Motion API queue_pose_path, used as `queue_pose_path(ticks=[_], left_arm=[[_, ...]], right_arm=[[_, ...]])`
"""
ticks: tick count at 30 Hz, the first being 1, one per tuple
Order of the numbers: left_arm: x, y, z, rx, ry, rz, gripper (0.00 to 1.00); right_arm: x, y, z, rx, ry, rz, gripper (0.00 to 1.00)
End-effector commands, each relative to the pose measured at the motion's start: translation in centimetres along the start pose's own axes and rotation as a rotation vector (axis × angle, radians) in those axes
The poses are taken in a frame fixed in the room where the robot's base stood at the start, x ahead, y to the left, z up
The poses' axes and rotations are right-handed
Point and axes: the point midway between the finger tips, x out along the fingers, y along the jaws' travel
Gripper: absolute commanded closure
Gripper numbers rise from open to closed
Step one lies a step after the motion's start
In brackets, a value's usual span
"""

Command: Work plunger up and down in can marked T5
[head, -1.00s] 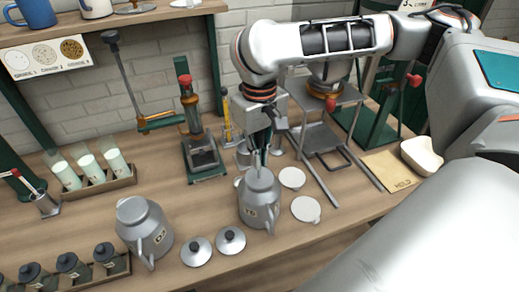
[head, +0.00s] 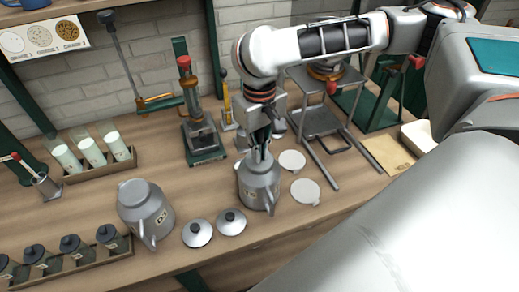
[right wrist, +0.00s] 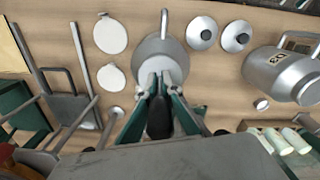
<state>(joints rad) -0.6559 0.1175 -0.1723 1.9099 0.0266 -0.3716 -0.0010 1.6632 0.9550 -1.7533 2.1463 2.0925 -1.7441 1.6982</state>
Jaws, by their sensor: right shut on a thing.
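The grey metal can (head: 258,187) stands upright on the bench, with a label on its front that seems to read T5. It also shows in the right wrist view (right wrist: 181,44). My right gripper (head: 261,152) points down right over the can's mouth. In the right wrist view its fingers (right wrist: 160,82) are close together at the mouth, shut on the plunger's top. The plunger is mostly hidden by the fingers and the can. My left gripper is in neither view.
Two knobbed lids (head: 197,233) and two pale discs (head: 305,192) lie close to the T5 can. A press (head: 203,140) stands behind, a metal stand (head: 318,120) to the right. Dark jars (head: 75,248) line the front left.

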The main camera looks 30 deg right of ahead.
Motion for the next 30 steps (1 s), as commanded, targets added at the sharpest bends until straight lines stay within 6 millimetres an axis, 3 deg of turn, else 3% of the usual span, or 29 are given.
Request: queue_pose_path(ticks=[7, 22, 30], left_arm=[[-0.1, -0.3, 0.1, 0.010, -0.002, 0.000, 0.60], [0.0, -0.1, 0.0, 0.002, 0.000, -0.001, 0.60], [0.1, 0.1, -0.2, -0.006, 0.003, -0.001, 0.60]], right_arm=[[-0.8, 0.0, -0.1, 0.000, 0.004, 0.000, 1.00], [-6.4, 0.0, -0.1, 0.000, 0.003, 0.000, 1.00], [-7.1, 0.0, 0.0, 0.000, 0.000, 0.000, 1.00]])
